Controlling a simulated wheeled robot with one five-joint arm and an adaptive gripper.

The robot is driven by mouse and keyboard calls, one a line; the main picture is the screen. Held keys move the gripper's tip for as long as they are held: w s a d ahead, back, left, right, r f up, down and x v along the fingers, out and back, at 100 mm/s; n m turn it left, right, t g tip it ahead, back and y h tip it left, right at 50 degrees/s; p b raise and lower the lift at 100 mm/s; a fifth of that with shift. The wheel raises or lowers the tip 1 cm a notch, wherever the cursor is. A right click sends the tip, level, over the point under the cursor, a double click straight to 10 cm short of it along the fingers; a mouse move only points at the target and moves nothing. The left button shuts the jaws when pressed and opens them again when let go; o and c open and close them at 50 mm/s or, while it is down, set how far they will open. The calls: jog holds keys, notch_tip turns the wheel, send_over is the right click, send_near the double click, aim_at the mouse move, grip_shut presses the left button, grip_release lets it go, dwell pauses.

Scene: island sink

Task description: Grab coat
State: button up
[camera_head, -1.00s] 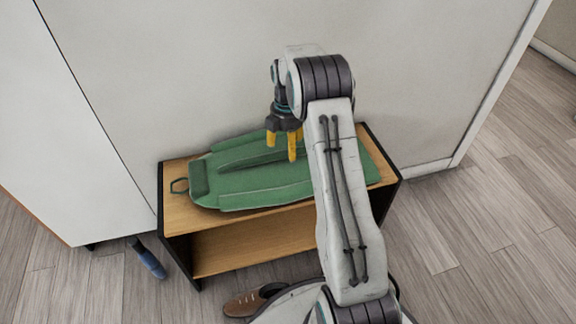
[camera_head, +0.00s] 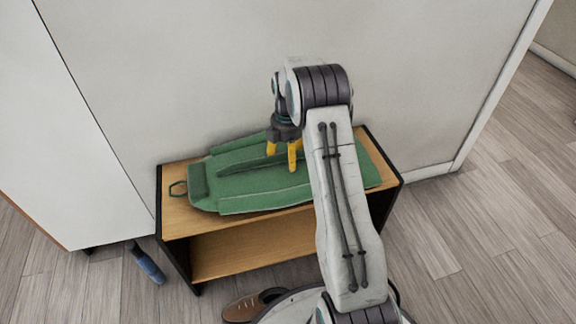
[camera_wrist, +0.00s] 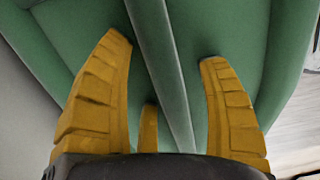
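The green coat (camera_head: 240,187) lies flat and folded on top of a low wooden bench, with a small loop at its left end. My gripper (camera_head: 283,162) points down over the middle of the coat, its yellow fingers at or just above the cloth. In the wrist view the fingers of my gripper (camera_wrist: 166,50) are spread apart, with a raised ridge of the coat (camera_wrist: 160,60) running between them. I cannot tell whether the fingertips touch the cloth. My arm hides part of the coat's right side.
The bench (camera_head: 175,222) has dark side panels and an open shelf below, and stands against a pale wall (camera_head: 180,70). A brown shoe (camera_head: 240,309) and a blue object (camera_head: 148,266) lie on the wood floor. A white cabinet (camera_head: 60,130) stands at left. Floor at right is clear.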

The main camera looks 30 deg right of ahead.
jog(key=c, duration=1.3)
jog(key=shift+s, duration=0.1)
jog(key=shift+c, duration=0.2)
